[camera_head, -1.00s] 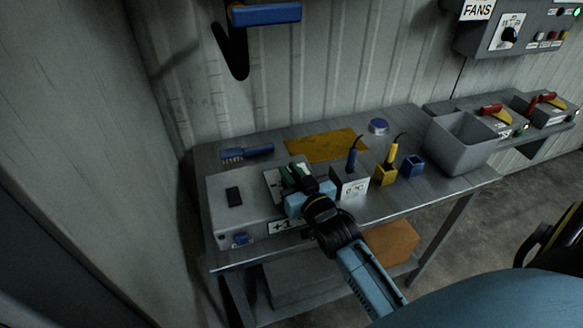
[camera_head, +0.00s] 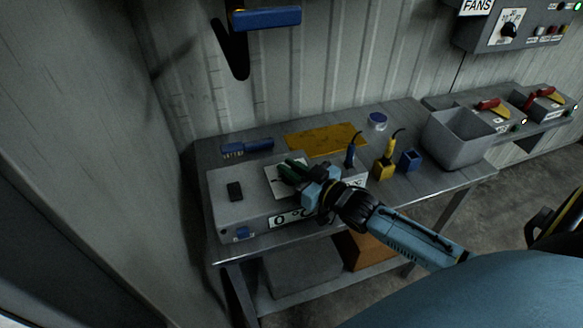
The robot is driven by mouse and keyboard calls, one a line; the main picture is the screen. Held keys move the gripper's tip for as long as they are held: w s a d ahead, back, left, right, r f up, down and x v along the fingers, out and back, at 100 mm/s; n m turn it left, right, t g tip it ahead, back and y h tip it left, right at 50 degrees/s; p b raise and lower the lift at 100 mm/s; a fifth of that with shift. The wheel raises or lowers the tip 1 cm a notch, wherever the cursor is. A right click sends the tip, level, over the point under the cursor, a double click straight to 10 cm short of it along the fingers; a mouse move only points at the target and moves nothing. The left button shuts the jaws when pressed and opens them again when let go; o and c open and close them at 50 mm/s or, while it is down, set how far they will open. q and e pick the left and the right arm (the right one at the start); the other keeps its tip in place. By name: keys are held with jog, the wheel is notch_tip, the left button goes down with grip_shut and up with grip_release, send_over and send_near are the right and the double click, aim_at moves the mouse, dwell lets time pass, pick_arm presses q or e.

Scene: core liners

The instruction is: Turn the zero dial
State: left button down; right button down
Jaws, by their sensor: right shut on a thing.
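A grey instrument box (camera_head: 222,193) stands at the left end of the metal bench. A white dial plate (camera_head: 272,177) lies on its top, partly covered by my right gripper (camera_head: 291,172). The right gripper is shut at the dial; its fingers and wrist hide the knob itself. A label on the box's front (camera_head: 281,220) shows a 0 and more characters, cut off by my arm. My left gripper is not in view.
On the bench (camera_head: 404,202) are a blue brush (camera_head: 247,147), a yellow mat (camera_head: 325,139), a blue-handled probe (camera_head: 351,154), a yellow holder (camera_head: 383,170), a blue cup (camera_head: 409,160) and a grey bin (camera_head: 461,139). A corrugated wall rises behind.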

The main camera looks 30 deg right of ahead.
jog(key=c, duration=1.4)
grip_release()
jog(key=shift+o, duration=0.2)
jog(key=v, duration=1.3)
jog(key=shift+s+p, duration=0.2)
jog(key=shift+p, duration=0.2)
